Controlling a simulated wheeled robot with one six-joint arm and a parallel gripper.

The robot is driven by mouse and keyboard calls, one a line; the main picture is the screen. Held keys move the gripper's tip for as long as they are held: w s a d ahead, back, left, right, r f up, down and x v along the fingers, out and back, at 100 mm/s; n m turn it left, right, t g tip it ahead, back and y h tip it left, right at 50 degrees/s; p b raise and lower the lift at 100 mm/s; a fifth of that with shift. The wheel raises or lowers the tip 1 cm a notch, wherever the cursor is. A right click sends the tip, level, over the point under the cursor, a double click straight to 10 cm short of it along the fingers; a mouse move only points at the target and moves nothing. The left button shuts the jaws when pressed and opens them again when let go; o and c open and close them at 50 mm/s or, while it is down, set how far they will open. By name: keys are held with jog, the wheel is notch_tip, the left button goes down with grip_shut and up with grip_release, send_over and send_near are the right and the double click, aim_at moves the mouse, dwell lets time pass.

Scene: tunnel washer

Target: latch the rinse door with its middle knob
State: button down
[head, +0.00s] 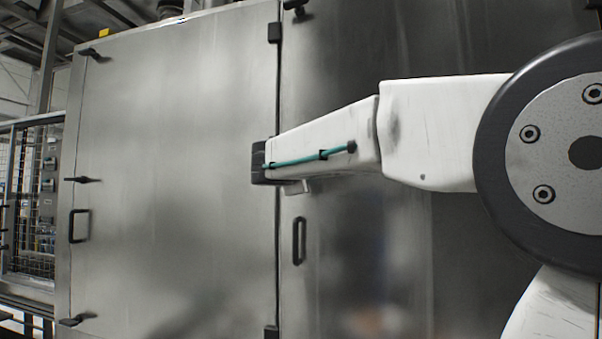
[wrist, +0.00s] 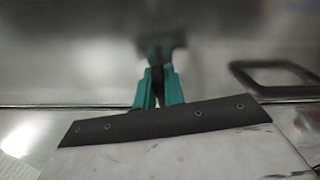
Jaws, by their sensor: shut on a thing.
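The metal door on the right (head: 335,70) has a black pull handle (head: 299,240) near its left edge. The handle also shows at the right of the wrist view (wrist: 275,66). My gripper (wrist: 156,72) has its teal fingers closed on a dark knob (wrist: 157,83) beside the door seam. In the head view, the end of my arm is at that seam, above the handle. It hides the knob and the fingertips there. The knob's exact turn angle cannot be told. The door looks flush with its neighbour.
The neighbouring door on the left (head: 170,130) has its own pull handle (head: 79,226) and a middle knob (head: 83,180). An upper knob (head: 295,5) sits at the top of the right door. A mesh cage (head: 35,200) stands at far left.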

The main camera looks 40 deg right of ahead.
jog(key=shift+f+m, duration=0.25)
jog(key=shift+m, duration=0.95)
jog(key=c, duration=1.5)
grip_release()
jog(key=v, duration=0.7)
jog(key=shift+s+a, duration=0.3)
